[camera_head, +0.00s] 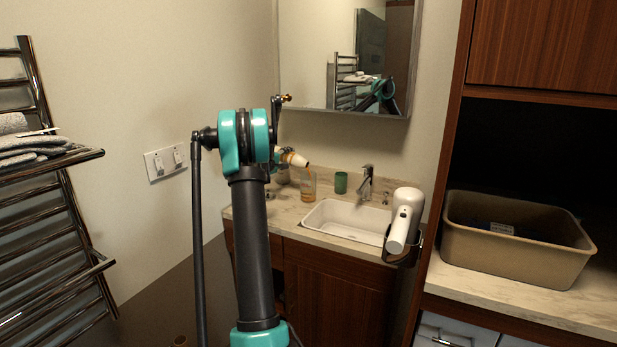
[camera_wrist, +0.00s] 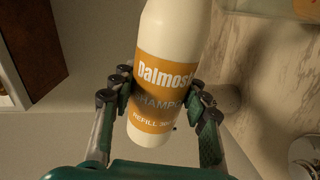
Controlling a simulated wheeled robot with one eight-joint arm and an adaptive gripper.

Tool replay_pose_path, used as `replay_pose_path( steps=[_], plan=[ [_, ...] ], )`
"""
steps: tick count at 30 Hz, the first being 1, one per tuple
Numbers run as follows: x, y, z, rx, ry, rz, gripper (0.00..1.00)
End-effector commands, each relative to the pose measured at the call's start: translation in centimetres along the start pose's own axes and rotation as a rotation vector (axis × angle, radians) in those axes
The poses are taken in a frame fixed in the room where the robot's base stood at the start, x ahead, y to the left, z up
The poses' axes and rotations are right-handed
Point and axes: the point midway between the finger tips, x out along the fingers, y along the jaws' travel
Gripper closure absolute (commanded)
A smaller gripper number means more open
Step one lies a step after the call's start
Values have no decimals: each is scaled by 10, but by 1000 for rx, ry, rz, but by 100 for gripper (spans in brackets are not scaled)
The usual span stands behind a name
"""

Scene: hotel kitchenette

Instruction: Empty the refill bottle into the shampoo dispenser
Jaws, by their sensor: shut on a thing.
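The refill bottle (camera_wrist: 168,48) is white with an orange band reading "Dalmos… SHAMPOO REFILL". My gripper (camera_wrist: 163,96) is shut around its lower part, with one finger on each side. In the head view the bottle (camera_head: 293,157) is tipped over, its mouth end pointing right and down. It is just above a clear container (camera_head: 308,187) on the counter, which looks like the shampoo dispenser and holds some amber liquid. A thin orange streak shows between the bottle's mouth and the container. My gripper in the head view (camera_head: 279,156) is partly hidden by my arm.
A green cup (camera_head: 341,182) stands right of the container, by the faucet (camera_head: 367,182). The white sink (camera_head: 345,222) lies in front. A hair dryer (camera_head: 405,218) hangs at the counter's right end. The mirror (camera_head: 345,50) is behind; a towel rack (camera_head: 60,200) is left.

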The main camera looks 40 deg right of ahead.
Motion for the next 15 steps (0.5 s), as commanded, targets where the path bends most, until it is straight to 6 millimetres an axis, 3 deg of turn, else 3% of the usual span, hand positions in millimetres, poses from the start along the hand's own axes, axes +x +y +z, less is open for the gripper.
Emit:
replay_pose_path(
  steps=[15],
  plan=[
    [-1,7,1,61,7,1,87]
  ],
)
